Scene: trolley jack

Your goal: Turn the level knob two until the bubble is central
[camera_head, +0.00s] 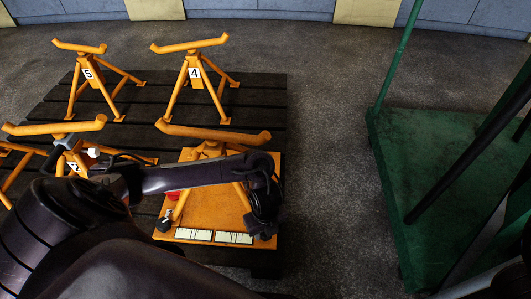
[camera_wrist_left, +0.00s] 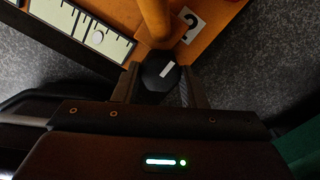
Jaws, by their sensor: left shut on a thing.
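Level knob two is a black knob (camera_wrist_left: 158,78) with a white mark on top, in the wrist view beside a white label reading 2 (camera_wrist_left: 188,24). My left gripper (camera_wrist_left: 158,92) is shut on it, with one finger on each side. In the head view my left gripper (camera_head: 264,228) is over the front right corner of the orange base plate (camera_head: 217,196) and mostly hides the knob. Two pale level vials (camera_head: 193,234) lie along the plate's front edge. The near vial (camera_wrist_left: 82,28) shows a round white bubble (camera_wrist_left: 97,37); I cannot tell whether it is central.
Another knob (camera_head: 163,225) sits at the plate's front left corner. An orange stand's bar (camera_head: 213,132) rises above the plate. Several orange stands (camera_head: 195,73) stand on the dark slatted platform (camera_head: 262,100). A green trolley (camera_head: 420,160) stands at right, with clear floor between.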

